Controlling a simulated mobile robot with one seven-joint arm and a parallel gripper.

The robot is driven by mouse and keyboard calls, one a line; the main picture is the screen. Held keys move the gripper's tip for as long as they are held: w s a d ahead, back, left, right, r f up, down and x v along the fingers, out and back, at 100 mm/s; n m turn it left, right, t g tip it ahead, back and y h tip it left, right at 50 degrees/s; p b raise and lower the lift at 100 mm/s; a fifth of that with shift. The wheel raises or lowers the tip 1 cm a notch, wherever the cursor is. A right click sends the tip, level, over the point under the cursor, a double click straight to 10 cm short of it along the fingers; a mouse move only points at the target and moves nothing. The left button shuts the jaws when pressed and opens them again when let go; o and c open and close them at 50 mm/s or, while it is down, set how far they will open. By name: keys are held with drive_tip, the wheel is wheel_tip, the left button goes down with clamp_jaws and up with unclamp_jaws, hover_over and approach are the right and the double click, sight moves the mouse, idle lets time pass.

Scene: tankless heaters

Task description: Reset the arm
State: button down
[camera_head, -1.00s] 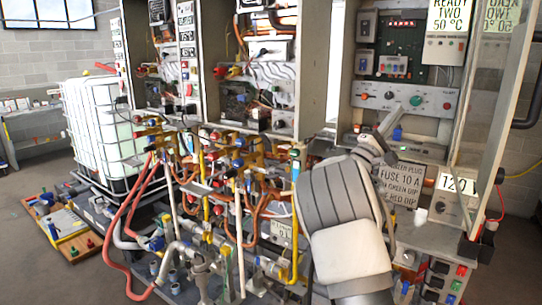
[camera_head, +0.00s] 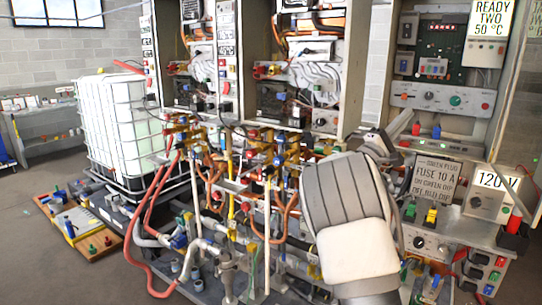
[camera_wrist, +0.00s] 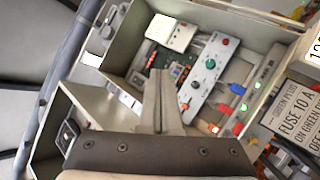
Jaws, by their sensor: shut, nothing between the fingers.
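My arm, grey and white, rises from the bottom of the head view, right of the middle. Its end, my gripper (camera_head: 404,122), points up and right in front of the right-hand control cabinet (camera_head: 398,92). In the wrist view my gripper (camera_wrist: 160,76) has its two grey fingers together, with nothing seen between them. The fingers overlap the open cabinet in that view, with its grey panel of knobs and buttons (camera_wrist: 209,68) to their right. I see no contact, but the exact distance is unclear.
A "FUSE 10 A" sign (camera_head: 437,180), coloured plugs (camera_head: 431,215) and a "120 V" box (camera_head: 487,203) stand close right of my arm. Dense pipes and hoses (camera_head: 160,205) fill the left side, with a white tank (camera_head: 120,125) behind. Open floor (camera_head: 45,270) lies at far left.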

drive_tip(key=s+d+f+m+g+y, duration=0.2)
drive_tip(key=s+d+m+g, duration=0.4)
drive_tip(key=s+d+g, duration=0.3)
drive_tip(key=s+a+f+m+g+y, duration=0.2)
drive_tip(key=s+f+y, duration=0.55)
drive_tip(key=s, duration=0.55)
drive_tip(key=s+a+f+t+y, duration=0.1)
drive_tip(key=s+a+f+y, duration=0.2)
drive_tip(key=s+a, duration=0.3)
drive_tip(key=s+a+f+t+y, duration=0.1)
drive_tip(key=s+a+f+y, duration=0.3)
drive_tip(key=a, duration=0.7)
drive_tip(key=s+a+f+t+y, duration=0.2)
drive_tip(key=s+a+y, duration=0.3)
drive_tip(key=s+a, duration=0.3)
drive_tip(key=shift+s+a+f+y, duration=0.35)
drive_tip(key=shift+s+f, duration=0.2)
drive_tip(key=shift+f, duration=0.15)
